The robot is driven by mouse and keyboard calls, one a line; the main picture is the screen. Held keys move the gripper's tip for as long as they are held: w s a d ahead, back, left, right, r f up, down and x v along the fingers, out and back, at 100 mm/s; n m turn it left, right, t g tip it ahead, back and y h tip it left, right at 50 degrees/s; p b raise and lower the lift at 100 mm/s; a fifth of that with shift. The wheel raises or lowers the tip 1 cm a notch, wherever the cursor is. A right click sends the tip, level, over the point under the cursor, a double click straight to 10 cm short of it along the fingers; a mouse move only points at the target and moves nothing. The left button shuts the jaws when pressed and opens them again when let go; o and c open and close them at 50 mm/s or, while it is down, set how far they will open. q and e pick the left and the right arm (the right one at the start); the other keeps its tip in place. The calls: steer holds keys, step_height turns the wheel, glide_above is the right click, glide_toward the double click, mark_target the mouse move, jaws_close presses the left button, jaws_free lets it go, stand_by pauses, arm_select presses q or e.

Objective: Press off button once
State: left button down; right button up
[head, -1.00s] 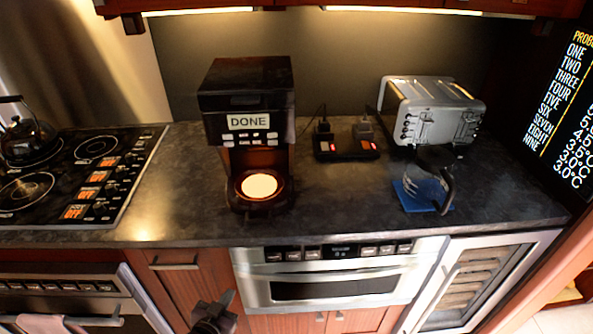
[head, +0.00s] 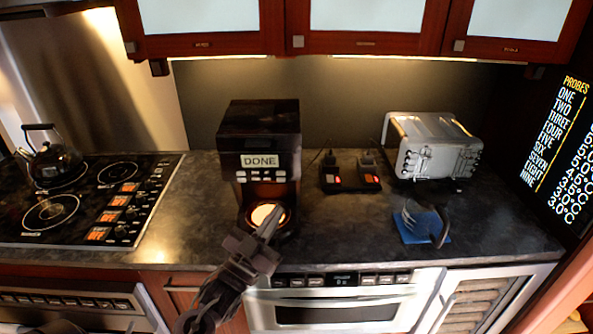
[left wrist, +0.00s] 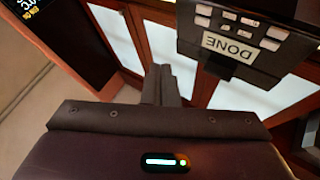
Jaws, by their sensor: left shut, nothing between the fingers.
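The black coffee machine (head: 258,125) stands on the counter with a DONE label on its front. Under the label are several small pale buttons (head: 260,175); their markings are too small to read. The buttons and label also show upside down in the left wrist view (left wrist: 242,22). The steel microwave drawer (head: 340,314) under the counter has a button strip (head: 345,280). My left gripper (head: 271,220) is shut and empty, raised in front of the coffee machine's base, below its buttons. Its closed fingers show in the left wrist view (left wrist: 160,82). My right gripper is not in view.
A black stove (head: 75,210) with a kettle (head: 50,162) is at left. A double black device with red lights (head: 350,180), a steel toaster (head: 430,145) and a blue pad (head: 412,230) are to the right. Wall cabinets (head: 370,25) hang above.

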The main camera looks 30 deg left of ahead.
arm_select(q)
steer(key=shift+d+r+h, duration=0.3)
steer(key=shift+r+h, duration=0.2)
steer(key=shift+r, duration=0.35)
steer(key=b, duration=0.3)
glide_toward(281, 173)
steer(key=w+d+r, duration=0.3)
steer(key=shift+w+a+r, duration=0.1)
steer(key=shift+w+r, duration=0.05)
steer(key=shift+w, duration=0.25)
steer(key=shift+w+a+r, duration=0.15)
steer(key=shift+w, duration=0.3)
stand_by(0.8)
steer(key=shift+w+a, duration=0.2)
steer(key=shift+w, duration=0.15)
